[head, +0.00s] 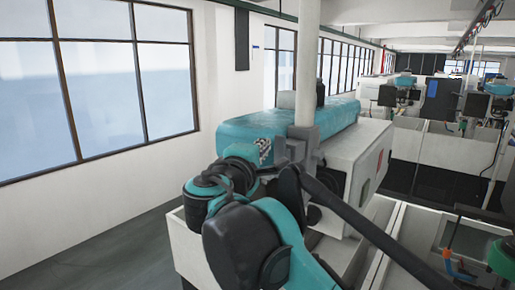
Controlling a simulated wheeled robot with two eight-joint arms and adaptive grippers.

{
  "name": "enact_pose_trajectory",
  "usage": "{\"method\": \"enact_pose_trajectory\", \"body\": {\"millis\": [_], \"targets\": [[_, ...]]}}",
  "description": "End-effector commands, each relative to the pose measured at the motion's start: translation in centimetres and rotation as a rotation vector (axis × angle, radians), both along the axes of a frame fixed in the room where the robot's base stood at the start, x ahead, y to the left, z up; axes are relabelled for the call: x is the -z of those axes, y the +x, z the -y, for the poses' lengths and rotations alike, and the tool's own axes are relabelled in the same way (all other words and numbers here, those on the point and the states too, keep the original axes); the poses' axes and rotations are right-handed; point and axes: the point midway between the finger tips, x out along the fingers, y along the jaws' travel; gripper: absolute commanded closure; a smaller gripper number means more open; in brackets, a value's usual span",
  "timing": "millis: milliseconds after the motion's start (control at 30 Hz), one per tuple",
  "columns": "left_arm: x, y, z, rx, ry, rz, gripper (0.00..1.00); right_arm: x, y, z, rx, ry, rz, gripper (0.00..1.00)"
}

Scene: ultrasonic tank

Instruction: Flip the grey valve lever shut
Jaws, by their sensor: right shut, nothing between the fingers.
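My right arm, teal and black, rises from the bottom centre and bends in front of a machine. My right gripper (268,178) is at its far end, dark and small, beside the foot of the white post. It is shut with nothing seen in it. I cannot make out the grey valve lever; it may be hidden behind my arm or too small to tell. Whether the gripper touches anything cannot be told. My left gripper is not in view.
A white post (307,70) stands behind the gripper. Beside it are a long teal housing (335,112) and a white cabinet (352,160). A long dark bar (375,232) slants to the lower right. Open floor (110,255) lies left.

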Motion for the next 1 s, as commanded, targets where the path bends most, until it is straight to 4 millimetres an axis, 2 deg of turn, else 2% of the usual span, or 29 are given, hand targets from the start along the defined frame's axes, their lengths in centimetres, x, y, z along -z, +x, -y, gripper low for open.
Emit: {"method": "enact_pose_trajectory", "body": {"millis": [100,300,1000], "targets": [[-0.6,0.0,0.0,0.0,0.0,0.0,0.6,-0.2,1.7,0.6,0.002,0.0,0.0,1.0],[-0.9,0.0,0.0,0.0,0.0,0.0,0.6,0.0,3.1,0.9,0.0,0.0,0.0,1.0],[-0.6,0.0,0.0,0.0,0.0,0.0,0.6,-0.1,3.1,1.2,0.0,0.046,0.032,1.0]]}}
